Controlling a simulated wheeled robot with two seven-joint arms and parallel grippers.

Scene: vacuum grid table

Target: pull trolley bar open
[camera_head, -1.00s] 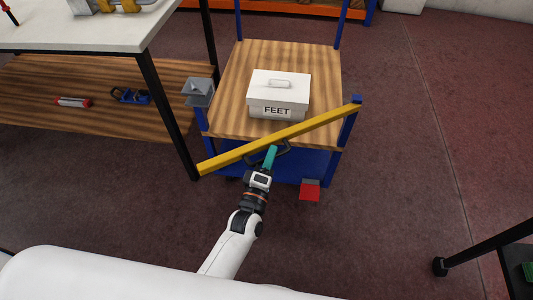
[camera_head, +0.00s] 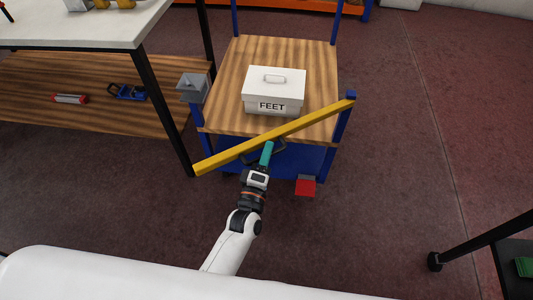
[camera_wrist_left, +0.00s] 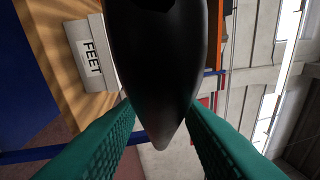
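The yellow bar (camera_head: 300,127) crosses the near side of the trolley (camera_head: 222,118). Its right end meets a blue post (camera_head: 345,108). Its left end stands out toward me, apart from the left post, so the bar is angled. A dark loop handle (camera_head: 279,150) shows just below the bar's middle. My left gripper (camera_head: 267,152) is at this handle, its teal fingers pointing at the bar. My right gripper is not in view.
A white box marked FEET (camera_head: 275,85) sits on the trolley's top. A table with a black leg (camera_head: 165,110) stands close on the left, near the bar's left end. A red pedal (camera_head: 305,186) sits low at the trolley's front.

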